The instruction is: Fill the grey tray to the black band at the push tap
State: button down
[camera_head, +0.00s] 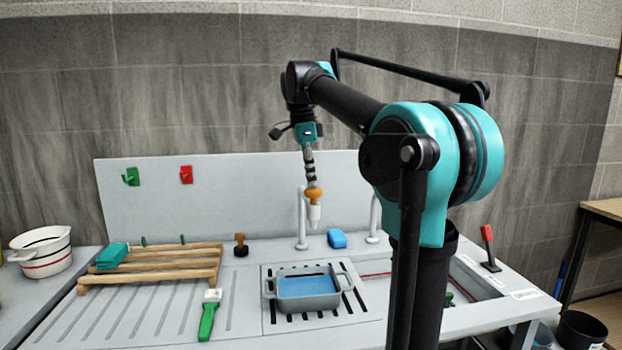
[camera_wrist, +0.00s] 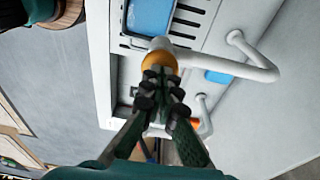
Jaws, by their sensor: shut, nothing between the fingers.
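The grey tray (camera_head: 268,291) stands level on the slotted drain panel with blue water inside; it shows partly at the top of the wrist view (camera_wrist: 129,42). I cannot make out its black band. The push tap has a white pipe (camera_head: 301,222), an orange top (camera_head: 314,195) and a white nozzle above the tray's rear side. Its orange top also shows in the wrist view (camera_wrist: 160,56). My gripper (camera_head: 310,178) is shut and empty, its tips at the orange top; I cannot tell whether they press it. No falling stream is clear.
A second tap (camera_head: 373,222) and a blue sponge (camera_head: 337,238) stand right of the push tap. A red lever (camera_head: 487,236) stands right.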

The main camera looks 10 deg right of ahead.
jog(key=shift+f, duration=0.9)
dwell(0.8)
